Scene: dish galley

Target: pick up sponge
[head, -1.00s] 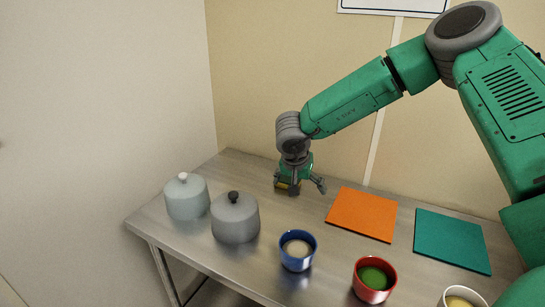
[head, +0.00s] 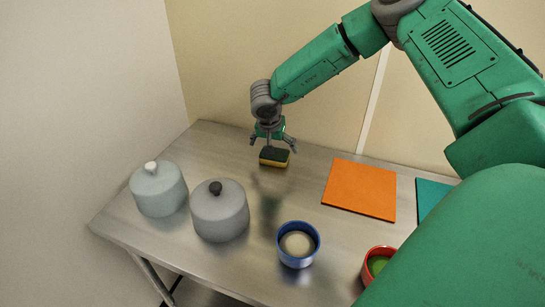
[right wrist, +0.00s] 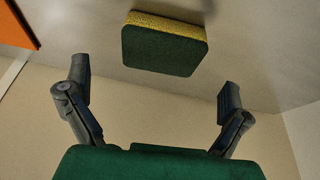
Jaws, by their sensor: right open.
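The sponge (head: 274,157) is yellow with a dark green top and lies on the steel table near the back. In the right wrist view the sponge (right wrist: 163,46) shows its green face and a yellow edge, ahead of the fingertips and between their lines. My right gripper (head: 274,143) is open just behind and above the sponge in the head view. Its two fingers (right wrist: 155,80) are spread wide with nothing between them. My left gripper is in no view.
Two lidded pots, pale blue (head: 158,190) and grey (head: 219,210), stand at the left. A blue cup (head: 298,245) and a red cup (head: 377,262) stand in front. An orange board (head: 360,188) and a teal board (head: 432,195) lie to the right. The table around the sponge is clear.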

